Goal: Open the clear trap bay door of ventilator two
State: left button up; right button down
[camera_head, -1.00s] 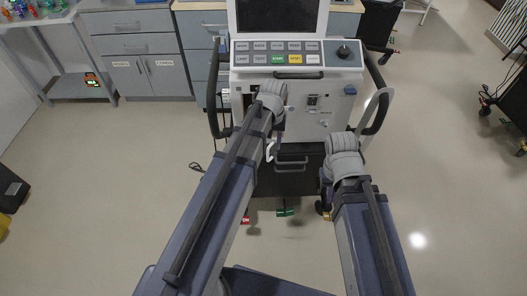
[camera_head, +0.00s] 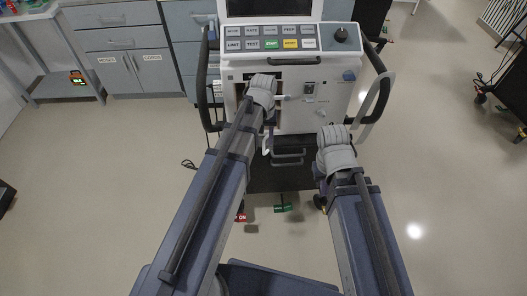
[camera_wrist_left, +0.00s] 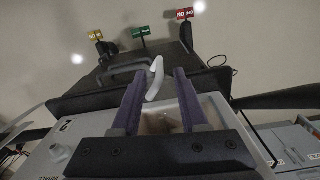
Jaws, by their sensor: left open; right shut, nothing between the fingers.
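The white ventilator (camera_head: 345,98) stands straight ahead with its button panel at the top. My left gripper (camera_wrist_left: 158,80) is open at the left of its front face. In the head view its wrist (camera_head: 262,90) covers most of the bay area and hides the fingers. In the left wrist view a pale opening (camera_wrist_left: 160,122) in the white front lies between the fingers, and a white curved hook-like part (camera_wrist_left: 154,76) shows near the fingertips. I cannot make out the clear door itself. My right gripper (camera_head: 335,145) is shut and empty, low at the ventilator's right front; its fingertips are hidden.
Dark handles (camera_head: 204,85) flank the ventilator, and a grey hose or bar (camera_head: 378,105) hangs at its right. A dark base and small coloured tags (camera_head: 283,208) lie low in front. Grey cabinets (camera_head: 122,45) stand behind left.

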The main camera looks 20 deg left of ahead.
aim_at(264, 150)
pick_arm(q)
notch_tip(264, 150, down, 7)
jog(key=b, duration=0.6)
jog(key=shift+r, duration=0.15)
grip_shut()
dwell(1.0)
